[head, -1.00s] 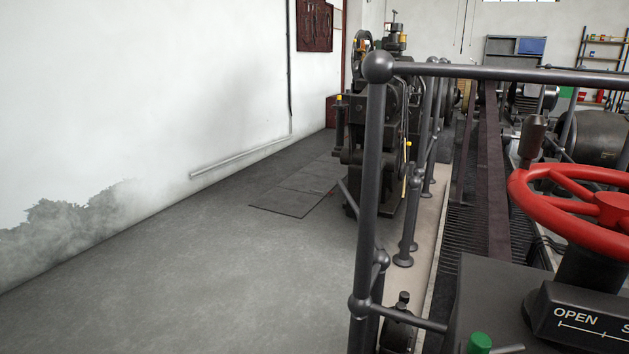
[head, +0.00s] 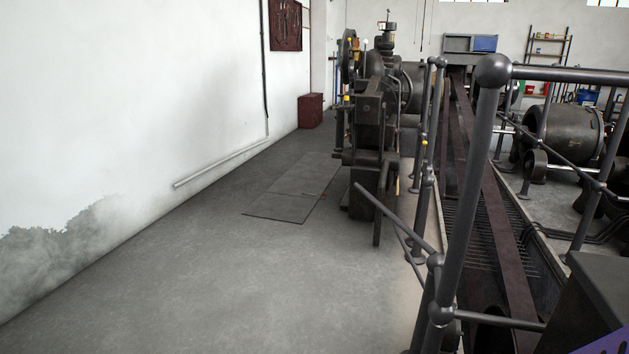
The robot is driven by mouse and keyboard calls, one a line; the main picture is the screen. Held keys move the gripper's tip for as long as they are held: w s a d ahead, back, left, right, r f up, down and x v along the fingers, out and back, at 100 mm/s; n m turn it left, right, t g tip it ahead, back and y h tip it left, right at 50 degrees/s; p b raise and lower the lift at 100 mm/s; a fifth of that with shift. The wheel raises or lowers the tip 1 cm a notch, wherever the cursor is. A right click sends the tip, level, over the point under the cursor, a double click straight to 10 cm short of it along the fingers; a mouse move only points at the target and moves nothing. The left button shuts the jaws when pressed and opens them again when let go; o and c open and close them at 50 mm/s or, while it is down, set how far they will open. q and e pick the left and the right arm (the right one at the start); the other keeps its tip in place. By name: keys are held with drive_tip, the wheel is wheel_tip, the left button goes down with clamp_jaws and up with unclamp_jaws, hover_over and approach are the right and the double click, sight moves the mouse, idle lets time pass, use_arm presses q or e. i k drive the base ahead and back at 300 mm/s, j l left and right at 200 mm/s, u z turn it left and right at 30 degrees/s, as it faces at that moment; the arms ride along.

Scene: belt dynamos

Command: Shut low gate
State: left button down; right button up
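A low dark metal bar frame (head: 396,217) juts from the lower part of the railing towards the engine, over the floor. It looks like the low gate standing open, but I cannot tell for sure. It stands at an angle to the railing. The railing's near post (head: 466,180) with a ball top rises in front of the belt pit. Neither of my grippers is in view.
A dark engine (head: 370,125) stands beyond the bar frame. A long belt (head: 490,190) runs over a grated pit right of the railing. Drum-like machines (head: 565,135) stand at the right. The grey floor (head: 250,290) at the left is clear up to the white wall.

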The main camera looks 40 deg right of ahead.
sight(394, 220)
drive_tip(key=i+z, duration=0.2)
drive_tip(key=i, duration=0.3)
drive_tip(key=i+j+z, duration=0.1)
drive_tip(key=i+z, duration=0.15)
drive_tip(key=i, duration=0.2)
drive_tip(key=i+j+z, duration=0.2)
drive_tip(key=i, duration=0.3)
drive_tip(key=i+l+z, duration=0.1)
drive_tip(key=i+z, duration=0.75)
drive_tip(key=i+j+z, duration=0.15)
drive_tip(key=z, duration=0.3)
drive_tip(key=i, duration=0.1)
